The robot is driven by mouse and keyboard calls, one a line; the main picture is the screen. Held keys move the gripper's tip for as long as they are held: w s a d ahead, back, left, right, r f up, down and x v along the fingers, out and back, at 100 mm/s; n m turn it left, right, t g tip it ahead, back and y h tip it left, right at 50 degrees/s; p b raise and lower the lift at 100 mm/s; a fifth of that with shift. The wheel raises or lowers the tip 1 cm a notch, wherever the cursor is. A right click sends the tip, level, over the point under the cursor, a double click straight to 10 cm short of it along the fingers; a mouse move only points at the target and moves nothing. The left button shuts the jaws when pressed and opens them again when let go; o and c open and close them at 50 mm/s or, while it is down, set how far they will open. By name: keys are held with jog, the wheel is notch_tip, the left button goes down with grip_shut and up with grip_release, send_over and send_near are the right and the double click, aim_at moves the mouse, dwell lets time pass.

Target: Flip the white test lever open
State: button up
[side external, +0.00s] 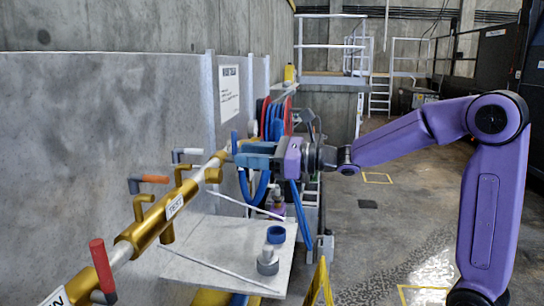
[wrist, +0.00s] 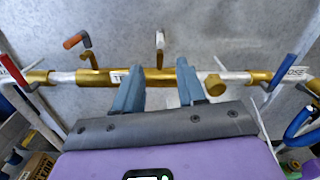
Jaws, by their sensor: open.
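The white test lever (side external: 188,152) is a small bent handle on the brass pipe by the wall. In the wrist view the white lever (wrist: 160,42) stands upright against the wall, above the pipe. My gripper (side external: 238,155) is level with the pipe, to the right of the lever in the side view. In the wrist view my gripper (wrist: 159,80) is open, its two blue-grey fingers apart over the pipe. The lever appears beyond the gap between them, with nothing held. The TEST label (side external: 174,206) is on the pipe; the left finger partly hides it in the wrist view.
An orange-tipped lever (side external: 148,180) and a red lever (side external: 101,266) are on the same pipe. A blue lever (wrist: 286,68) is at the right in the wrist view. Below is a pale shelf (side external: 205,258) with a blue ring (side external: 276,234) and a grey cylinder (side external: 267,262).

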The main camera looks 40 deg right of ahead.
jog(key=shift+v, duration=2.25)
jog(key=s+a+f+n+g+h, duration=0.1)
jog(key=s+a+f+n+g, duration=0.1)
jog(key=s+f+n+g, duration=0.35)
jog(key=s+a+f+n+g, duration=0.2)
jog(key=s+f+n+g, duration=0.15)
jog(key=s+n, duration=0.4)
jog(key=s+a+f+n+g+h, duration=0.1)
jog(key=s+a+f+n+g, duration=0.15)
jog(key=s+n+g, duration=0.4)
jog(key=s+d+f+n+t+h, duration=0.1)
jog(key=s+d+f+n+h, duration=0.3)
jog(key=s+d+n, duration=0.4)
jog(key=s+d+f+n+t+h, duration=0.1)
jog(key=s+d+f+n+h, duration=0.4)
jog(key=s+d+n, duration=0.3)
jog(key=shift+d+f+n+t+h, duration=0.4)
jog(key=shift+n+h, duration=0.2)
jog(key=shift+n, duration=0.45)
